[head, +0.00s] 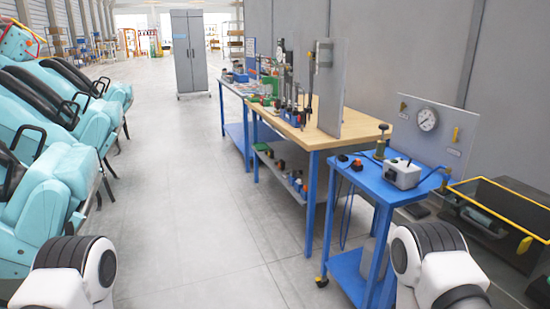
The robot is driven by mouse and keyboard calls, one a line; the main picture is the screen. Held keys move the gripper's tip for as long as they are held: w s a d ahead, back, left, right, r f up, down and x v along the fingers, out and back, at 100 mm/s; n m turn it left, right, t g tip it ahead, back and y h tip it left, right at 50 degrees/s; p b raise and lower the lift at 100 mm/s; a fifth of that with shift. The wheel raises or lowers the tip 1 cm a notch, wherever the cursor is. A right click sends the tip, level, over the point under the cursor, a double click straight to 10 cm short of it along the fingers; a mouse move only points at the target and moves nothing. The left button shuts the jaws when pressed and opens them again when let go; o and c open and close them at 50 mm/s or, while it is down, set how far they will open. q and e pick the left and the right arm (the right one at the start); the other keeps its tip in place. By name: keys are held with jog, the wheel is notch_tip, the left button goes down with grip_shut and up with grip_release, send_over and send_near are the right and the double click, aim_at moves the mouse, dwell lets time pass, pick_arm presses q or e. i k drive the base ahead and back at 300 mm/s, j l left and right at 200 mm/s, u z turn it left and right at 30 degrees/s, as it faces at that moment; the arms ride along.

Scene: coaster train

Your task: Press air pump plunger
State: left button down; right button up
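A small upright pump (380,151) with an olive-yellow body stands on the top of a blue cart (362,178) at the right. The knob stands clear above the body. A pale grey box (402,173) with a dark top sits just to the right of the pump. Only links of my two arms show at the bottom left and bottom right. Neither gripper is in view, and nothing of mine touches the pump.
A panel with a round gauge (427,119) stands behind the cart. A yellow-rimmed dark bin (523,193) is at the far right. A wooden-topped workbench (300,132) with tools lies beyond the cart. Turquoise coaster seats (60,165) line the left. The grey floor between is clear.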

aim_at(383, 126)
jog(key=i+j+z, duration=0.15)
jog(key=i+z, duration=0.3)
jog(key=i+j+z, duration=1.3)
jog(key=j, duration=0.3)
